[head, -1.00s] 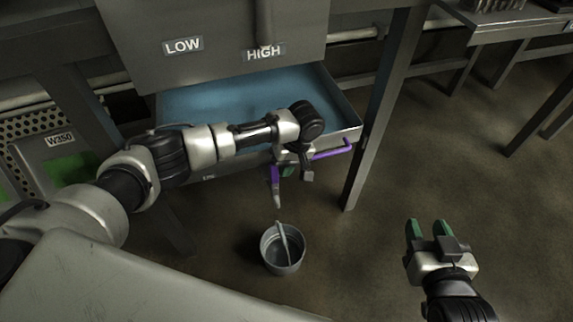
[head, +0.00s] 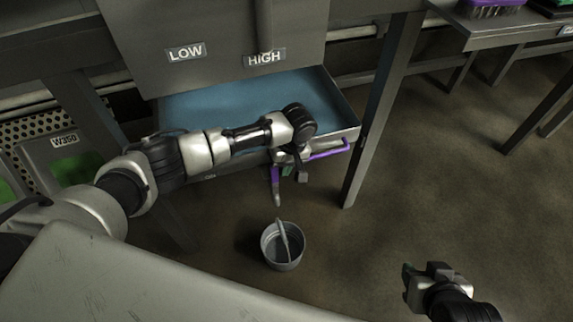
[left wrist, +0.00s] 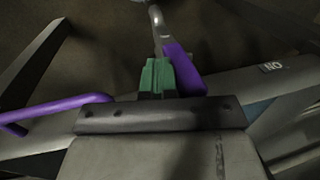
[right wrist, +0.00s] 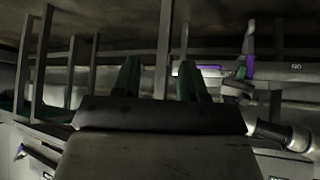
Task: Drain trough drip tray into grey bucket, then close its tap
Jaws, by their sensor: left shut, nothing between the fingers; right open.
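The trough drip tray (head: 345,112) is a pulled-out metal tray with a bluish inside, under the LOW/HIGH panel. A purple bar handle (head: 335,149) runs along its front. The tap's purple lever (head: 275,174) points down at the tray front, above the grey bucket (head: 283,262) on the floor. My left gripper (head: 288,171) is shut and empty beside the lever. In the left wrist view its green fingers (left wrist: 157,76) are together, close left of the purple lever (left wrist: 185,68); contact is unclear. My right gripper (head: 409,272) is open and empty; its fingers (right wrist: 160,78) are apart.
A table leg (head: 372,120) stands right of the tray. A bench (head: 500,28) with a purple brush is at the upper right. A W350 container (head: 62,155) is at the left. The floor right of the bucket is clear.

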